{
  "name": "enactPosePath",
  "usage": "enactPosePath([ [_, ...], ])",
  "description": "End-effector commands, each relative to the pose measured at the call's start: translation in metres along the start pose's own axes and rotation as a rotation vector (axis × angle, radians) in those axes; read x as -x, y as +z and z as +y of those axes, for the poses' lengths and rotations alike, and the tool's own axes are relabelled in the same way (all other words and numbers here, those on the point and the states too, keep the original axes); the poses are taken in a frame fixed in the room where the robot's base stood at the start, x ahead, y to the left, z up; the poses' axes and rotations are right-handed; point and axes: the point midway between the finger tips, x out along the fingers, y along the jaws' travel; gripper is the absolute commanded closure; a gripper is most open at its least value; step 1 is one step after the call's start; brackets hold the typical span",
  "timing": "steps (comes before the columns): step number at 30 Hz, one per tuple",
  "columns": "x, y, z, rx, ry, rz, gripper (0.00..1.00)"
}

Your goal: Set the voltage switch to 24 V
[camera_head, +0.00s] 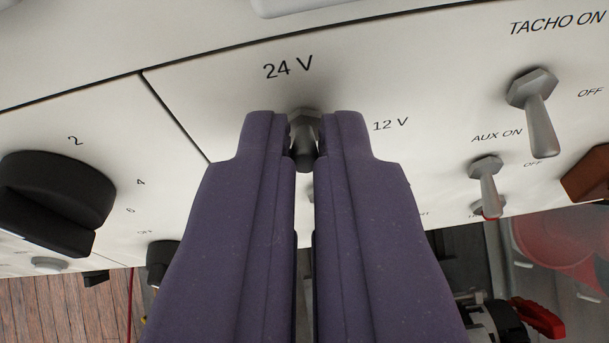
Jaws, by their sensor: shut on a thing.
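The voltage switch (306,155) is a grey metal toggle on a pale panel, in the middle of the head camera view. The label "24 V" (288,67) is printed above it and "12 V" (391,124) to its right. The lever points down in the picture, away from the 24 V label. My gripper (304,140) has purple fingers, one on each side of the lever, and is shut on it. The fingers partly hide the switch's base and lever.
A black rotary knob (50,200) with numbers sits at the left. At the right are the TACHO toggle (540,120), the AUX toggle (489,185) and a brown-orange part (590,175). A red-handled clamp (538,318) lies below the panel at lower right.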

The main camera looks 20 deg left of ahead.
Motion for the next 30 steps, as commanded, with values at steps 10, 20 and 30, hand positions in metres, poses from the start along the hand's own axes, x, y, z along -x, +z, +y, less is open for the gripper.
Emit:
enactPosePath([
  [10, 0.0005, -0.0051, -0.0012, 0.001, 0.015, -0.078, 1.0],
  [20, -0.0006, -0.0042, -0.0011, 0.001, 0.016, -0.083, 1.0],
  [30, -0.0006, -0.004, -0.001, 0.001, 0.016, -0.084, 0.66],
])
